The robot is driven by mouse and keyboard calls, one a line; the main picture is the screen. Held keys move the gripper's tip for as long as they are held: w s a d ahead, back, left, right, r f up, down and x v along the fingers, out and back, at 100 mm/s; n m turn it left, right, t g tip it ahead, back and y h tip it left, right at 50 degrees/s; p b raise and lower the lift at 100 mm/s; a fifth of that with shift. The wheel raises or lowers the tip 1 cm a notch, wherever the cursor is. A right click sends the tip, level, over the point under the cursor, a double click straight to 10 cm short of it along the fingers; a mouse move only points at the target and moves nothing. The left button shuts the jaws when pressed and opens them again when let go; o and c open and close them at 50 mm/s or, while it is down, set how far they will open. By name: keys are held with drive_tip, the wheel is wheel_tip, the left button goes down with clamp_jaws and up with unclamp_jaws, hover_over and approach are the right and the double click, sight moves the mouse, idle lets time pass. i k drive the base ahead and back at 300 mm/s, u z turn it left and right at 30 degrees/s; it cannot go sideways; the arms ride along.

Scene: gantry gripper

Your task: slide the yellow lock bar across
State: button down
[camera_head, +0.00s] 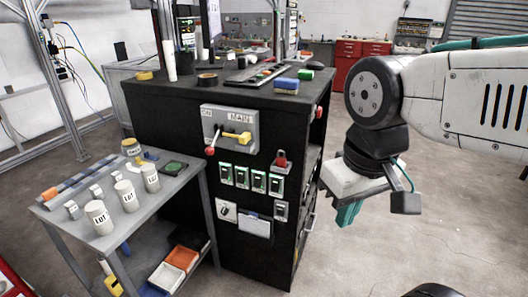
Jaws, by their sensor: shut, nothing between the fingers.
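The yellow lock bar (237,137) sits on the grey main switch panel (229,117) on the front of the black cabinet. A lever with a red knob (210,151) hangs beside it on the left. My gripper (349,214) is to the right of the cabinet, apart from the panel and the lock bar. It points downward and is shut and empty. Its fingertips are small in this view.
A grey cart (95,225) with white canisters (98,217) stands at the left. The floor right of the cabinet is clear.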

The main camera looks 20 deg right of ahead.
sight(245, 137)
drive_tip(key=u, duration=0.85)
drive_tip(key=i, duration=0.6)
drive_tip(key=z, duration=0.6)
